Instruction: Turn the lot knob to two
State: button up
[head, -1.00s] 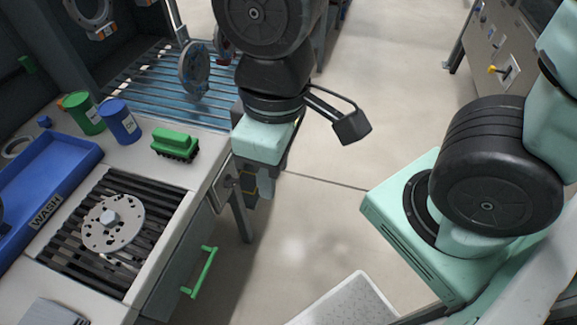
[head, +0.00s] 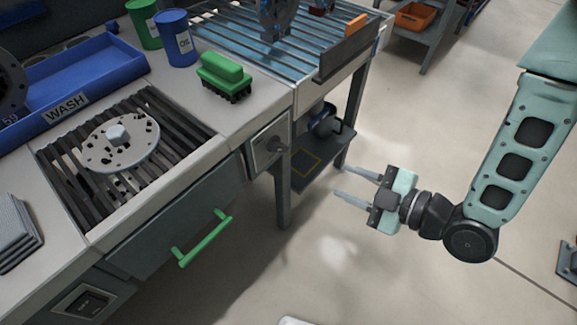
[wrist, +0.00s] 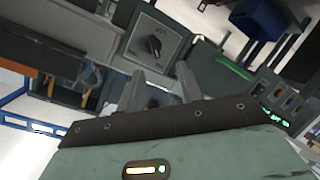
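A dark rotary knob (head: 277,147) sits on a grey square panel (head: 262,152) on the bench's right end face, right of the green-handled drawer. In the wrist view the knob (wrist: 153,45) shows on its panel, ahead of my fingertips, with small marks around it too blurred to read. I cannot tell which mark it points to. My gripper (head: 340,182) is open and empty, its two fingers pointing left toward the panel, with a clear gap between them and the knob. In the wrist view the gripper fingers (wrist: 161,84) are apart with nothing between.
The green drawer handle (head: 203,238) juts out left of the panel. A table leg (head: 283,180) and low shelf (head: 318,165) stand near the knob. A green brush (head: 224,76), blue OIL can (head: 176,38) and perforated disc (head: 118,141) lie on the bench. The floor around my gripper is clear.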

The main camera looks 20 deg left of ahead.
notch_tip(320, 180, down, 3)
jog(key=s+y+b, duration=0.1)
jog(key=y+b, duration=0.1)
jog(key=t, duration=0.2)
send_near(282, 150)
jog(key=shift+y, duration=0.3)
jog(key=x, duration=0.8)
jog(key=shift+w+a+f, duration=0.2)
jog(key=shift+a+f, duration=0.05)
grip_shut()
